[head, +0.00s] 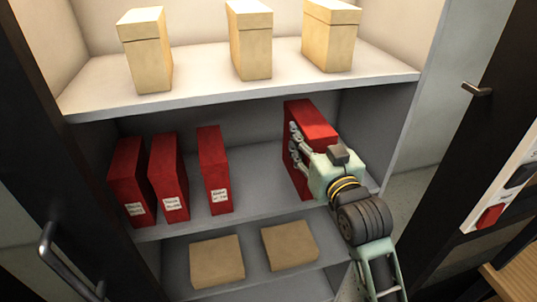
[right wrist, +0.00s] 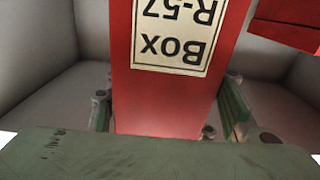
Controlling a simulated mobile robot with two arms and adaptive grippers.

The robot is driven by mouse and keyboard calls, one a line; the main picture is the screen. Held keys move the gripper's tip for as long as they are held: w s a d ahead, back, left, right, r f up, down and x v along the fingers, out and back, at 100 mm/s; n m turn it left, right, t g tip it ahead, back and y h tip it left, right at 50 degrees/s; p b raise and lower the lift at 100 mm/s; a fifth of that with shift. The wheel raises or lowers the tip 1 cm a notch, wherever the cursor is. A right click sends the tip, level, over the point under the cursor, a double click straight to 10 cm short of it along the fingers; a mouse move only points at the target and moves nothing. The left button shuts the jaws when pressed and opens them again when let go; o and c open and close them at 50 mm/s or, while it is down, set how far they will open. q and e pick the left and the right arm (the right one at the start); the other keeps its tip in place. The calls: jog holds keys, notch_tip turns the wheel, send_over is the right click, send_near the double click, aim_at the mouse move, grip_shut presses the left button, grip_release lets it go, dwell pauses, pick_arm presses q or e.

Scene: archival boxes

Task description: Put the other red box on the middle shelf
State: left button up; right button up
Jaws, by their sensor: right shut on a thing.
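A red box (head: 312,118) is at the right end of the middle shelf (head: 262,198), upright. My right gripper (head: 297,145) is shut on it. In the right wrist view the held box (right wrist: 165,95) stands between the two fingers, its "Box R-57" label upside down in the picture. I cannot tell whether its base touches the shelf. Three more red boxes stand on the middle shelf to the left: one at far left (head: 127,178), one beside it (head: 167,172) and one nearer the middle (head: 213,165). My left gripper is not in view.
Three cream boxes (head: 250,45) stand on the top shelf (head: 200,92). Two flat brown boxes (head: 217,262) lie on the bottom shelf. A clear gap lies between the held box and the red boxes. Dark doors with handles (head: 477,89) flank the cabinet.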

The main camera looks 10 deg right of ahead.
jog(key=p, duration=0.1)
send_over(287, 151)
jog(key=s+d, duration=0.1)
jog(key=d, duration=0.1)
notch_tip(287, 151, down, 3)
jog(key=w+f, duration=0.1)
jog(key=w+a+f, duration=0.1)
jog(key=w, duration=0.1)
jog(key=shift+a+f, duration=0.15)
jog(key=shift+w+f+p, duration=0.15)
jog(key=shift+p, duration=0.15)
notch_tip(287, 151, down, 3)
jog(key=shift+f+p, duration=0.1)
jog(key=shift+p, duration=0.4)
jog(key=shift+f, duration=0.25)
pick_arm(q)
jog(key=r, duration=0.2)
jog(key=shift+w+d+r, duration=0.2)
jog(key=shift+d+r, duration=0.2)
pick_arm(e)
jog(key=shift+f, duration=0.1)
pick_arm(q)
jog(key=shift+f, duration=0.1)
pick_arm(e)
jog(key=shift+f, duration=0.1)
jog(key=o, duration=1.5)
jog(key=shift+f, duration=0.1)
jog(key=shift+o, duration=0.2)
